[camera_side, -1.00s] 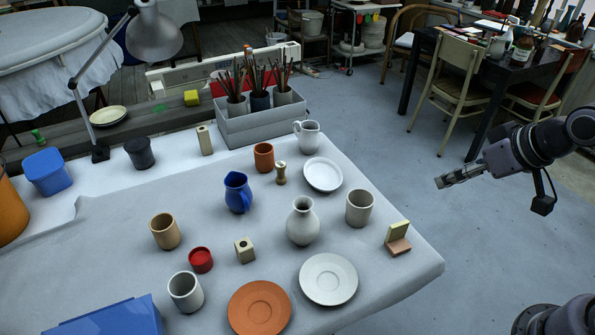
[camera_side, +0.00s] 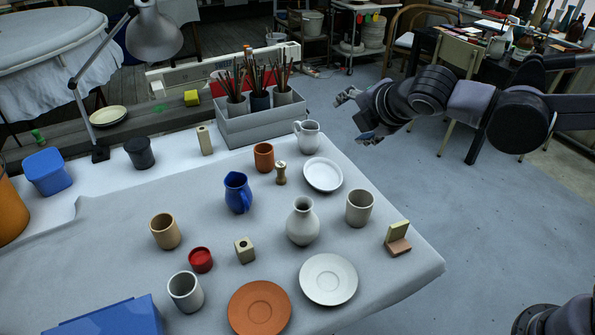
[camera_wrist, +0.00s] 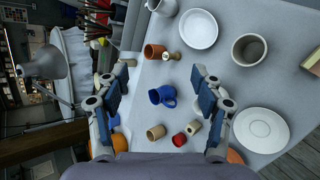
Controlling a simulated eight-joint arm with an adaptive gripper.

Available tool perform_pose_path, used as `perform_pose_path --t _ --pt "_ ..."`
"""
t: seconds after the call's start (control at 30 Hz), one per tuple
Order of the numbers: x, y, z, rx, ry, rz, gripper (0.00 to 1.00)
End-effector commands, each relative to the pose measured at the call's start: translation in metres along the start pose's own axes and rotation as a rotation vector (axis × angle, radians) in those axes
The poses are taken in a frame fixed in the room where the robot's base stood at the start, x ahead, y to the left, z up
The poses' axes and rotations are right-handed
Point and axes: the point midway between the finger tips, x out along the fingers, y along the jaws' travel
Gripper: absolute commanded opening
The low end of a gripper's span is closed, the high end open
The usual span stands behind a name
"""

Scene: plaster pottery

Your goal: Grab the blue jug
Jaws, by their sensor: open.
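The blue jug (camera_side: 238,192) stands upright near the middle of the table, its handle toward the front right. It also shows in the wrist view (camera_wrist: 163,96), between my fingers in the picture but some way beyond them. My gripper (camera_side: 355,116) is open and empty, above and past the table's right back edge, well apart from the jug. In the wrist view my gripper (camera_wrist: 160,84) shows its two blue-padded fingers spread wide.
Near the jug stand an orange cup (camera_side: 264,157), a small wooden shaker (camera_side: 281,173) and a white vase (camera_side: 302,222). A white jug (camera_side: 307,136), white plate (camera_side: 323,174) and grey cup (camera_side: 359,208) stand toward the right. A brush box (camera_side: 262,124) is behind.

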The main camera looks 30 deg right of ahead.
Motion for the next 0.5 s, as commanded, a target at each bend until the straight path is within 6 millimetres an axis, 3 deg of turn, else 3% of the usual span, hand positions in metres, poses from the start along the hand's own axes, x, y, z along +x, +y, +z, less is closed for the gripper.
perform_pose_path --t 0.03,0.2,0.5 --pt "0.007 0.012 -0.021 -0.134 0.001 0.032 0.68" --pt "0.026 0.044 -0.085 -0.601 -0.038 0.142 0.68" --pt "0.037 0.069 -0.206 -1.294 -0.176 0.325 0.68"
